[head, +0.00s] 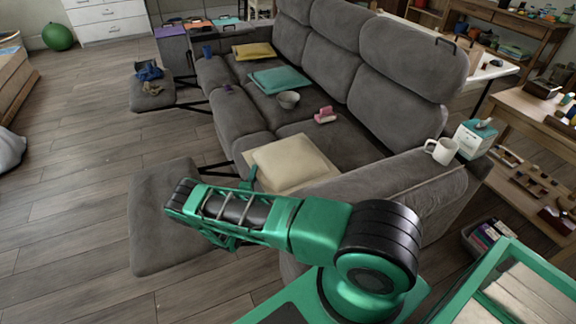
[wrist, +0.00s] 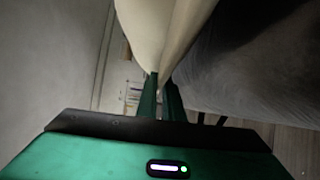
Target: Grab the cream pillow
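The cream pillow (head: 290,162) lies at the near end of the grey sofa seat, beside the armrest, in the head view. My gripper is at its left edge in the head view, mostly hidden behind my arm. In the wrist view the pillow (wrist: 160,30) fills the top middle and narrows down to my fingers. My gripper (wrist: 160,85) has its two green fingers close together, with the pillow's edge pinched between them.
The grey sofa (head: 400,135) has a white mug (head: 441,151) and a tissue box (head: 475,138) on its near armrest. A pink object (head: 325,115), a bowl (head: 289,99) and a teal pillow (head: 278,80) are on the seat. A raised footrest (head: 160,230) is at left.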

